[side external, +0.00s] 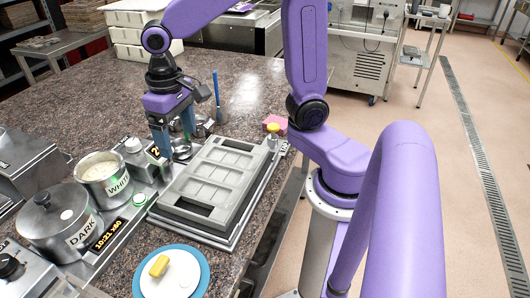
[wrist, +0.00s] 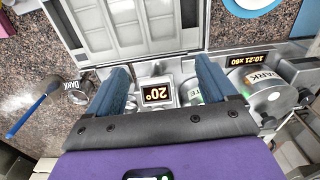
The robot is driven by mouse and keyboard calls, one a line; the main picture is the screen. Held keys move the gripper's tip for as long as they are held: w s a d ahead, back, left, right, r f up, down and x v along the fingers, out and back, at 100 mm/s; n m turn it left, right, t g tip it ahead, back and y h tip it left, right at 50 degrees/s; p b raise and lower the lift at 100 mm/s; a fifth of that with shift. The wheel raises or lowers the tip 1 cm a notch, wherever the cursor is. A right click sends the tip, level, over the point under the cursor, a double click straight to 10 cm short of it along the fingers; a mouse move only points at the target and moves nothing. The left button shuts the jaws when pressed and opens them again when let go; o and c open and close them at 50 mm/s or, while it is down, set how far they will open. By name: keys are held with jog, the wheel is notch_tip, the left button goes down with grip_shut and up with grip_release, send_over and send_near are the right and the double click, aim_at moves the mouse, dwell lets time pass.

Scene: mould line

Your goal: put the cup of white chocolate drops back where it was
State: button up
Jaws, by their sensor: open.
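My gripper (side external: 175,138) is open over the counter just left of the grey mould, with its fingers pointing down. A small cup labelled DARK (wrist: 77,88) is left of the fingers in the wrist view. I cannot identify the cup of white drops for certain.
A grey mould (side external: 212,178) lies on a tray to the right. A white chocolate pot (side external: 103,176) and a lidded DARK pot (side external: 62,218) stand at left. A blue-rimmed plate (side external: 203,270) with a yellow block is in front.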

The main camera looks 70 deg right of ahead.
jog(key=s+d+f+n, duration=0.1)
jog(key=s+n, duration=0.5)
jog(key=s, duration=0.3)
jog(key=s+d+f+n, duration=0.2)
jog(key=s+n, duration=0.4)
jog(key=s, duration=0.3)
jog(key=shift+s+d, duration=0.15)
jog(key=shift+s, duration=0.05)
